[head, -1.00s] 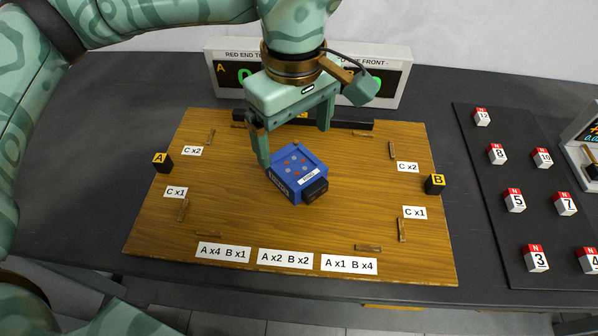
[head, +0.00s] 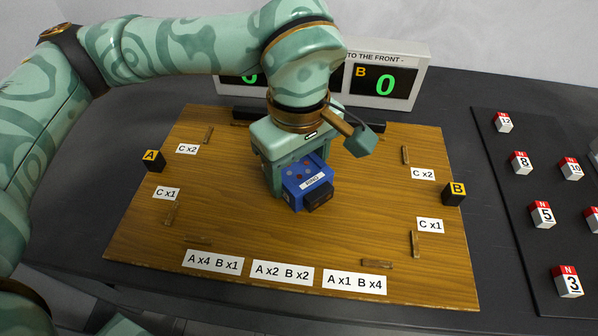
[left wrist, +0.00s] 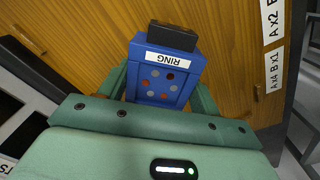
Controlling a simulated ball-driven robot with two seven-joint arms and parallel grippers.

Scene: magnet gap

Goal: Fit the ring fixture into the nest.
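The ring fixture is a blue block (head: 306,181) with a white RING label, dots on top and a black block on one end. It sits near the middle of the wooden board (head: 230,210). My left gripper (head: 287,172) is down over it from behind. In the left wrist view the ring fixture (left wrist: 165,75) lies between the two fingers, one along each side. I see no clear gap there, but cannot tell whether they press on it. The head view hides much of the fingers. I cannot make out the nest. My right gripper is not in view.
Black blocks A (head: 153,161) and B (head: 453,193) stand at the board's side edges. Small wooden strips and white labels lie around the board. A display (head: 385,82) stands behind, partly hidden by my arm. A dark mat with numbered red-and-white N blocks (head: 542,214) is at the right.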

